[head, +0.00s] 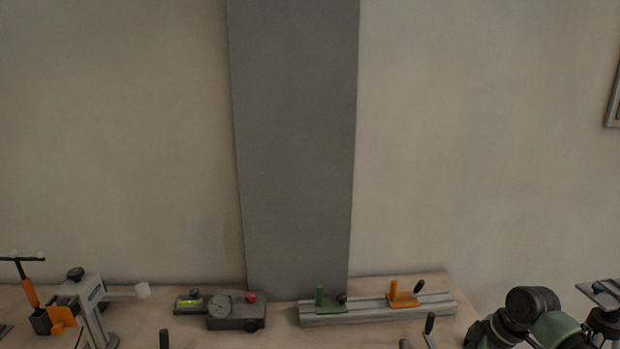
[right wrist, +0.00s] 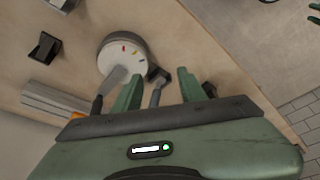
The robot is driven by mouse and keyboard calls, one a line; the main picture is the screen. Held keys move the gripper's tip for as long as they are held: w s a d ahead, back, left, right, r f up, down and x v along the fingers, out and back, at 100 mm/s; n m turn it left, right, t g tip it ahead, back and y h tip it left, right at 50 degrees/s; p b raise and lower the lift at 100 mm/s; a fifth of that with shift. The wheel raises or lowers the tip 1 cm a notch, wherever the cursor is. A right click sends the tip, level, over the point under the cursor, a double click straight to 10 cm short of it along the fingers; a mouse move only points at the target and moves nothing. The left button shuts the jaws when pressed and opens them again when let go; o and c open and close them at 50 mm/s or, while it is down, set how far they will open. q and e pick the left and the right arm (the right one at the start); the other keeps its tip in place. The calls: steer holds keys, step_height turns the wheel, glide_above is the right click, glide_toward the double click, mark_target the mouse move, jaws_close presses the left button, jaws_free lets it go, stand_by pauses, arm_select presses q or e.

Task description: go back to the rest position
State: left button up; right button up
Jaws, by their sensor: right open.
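My right gripper (right wrist: 159,76) is open in the right wrist view, its two green fingers apart. A small dark lever or handle (right wrist: 157,88) shows between the fingers; I cannot tell how far below them it is. A round white dial with coloured marks (right wrist: 122,52) lies just beyond the left finger. In the head view, dark and green parts of my right arm show at the lower right, and the gripper's fingers cannot be made out there. My left gripper is not in view.
The wooden table (head: 285,322) holds a grey rail with green and orange clamps (head: 375,310), a grey box with a gauge (head: 238,312), and a grey stand with a white-ended arm (head: 95,303) at left. A tall grey panel (head: 295,140) stands behind.

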steer(key=s+a+f+m, duration=0.1)
steer(key=s+a+f, duration=1)
steer(key=s+a, duration=0.4)
steer(key=s+d+r+m+t+h, duration=0.1)
steer(key=s+r+m+h, duration=0.25)
steer(key=s+m, duration=0.85)
steer(key=s+f+n+g, duration=0.1)
steer(key=s+f+n, duration=0.15)
steer(key=f, duration=1.15)
steer(key=s+f+n, duration=0.2)
steer(key=s+f, duration=0.2)
steer(key=f, duration=1)
steer(key=s+d+f, duration=0.1)
steer(key=s+f, duration=0.6)
steer(key=s, duration=0.1)
steer(key=s+d+f+g+b, duration=0.1)
steer(key=s+d+f, duration=0.1)
steer(key=s+f, duration=0.6)
steer(key=shift+d, duration=0.3)
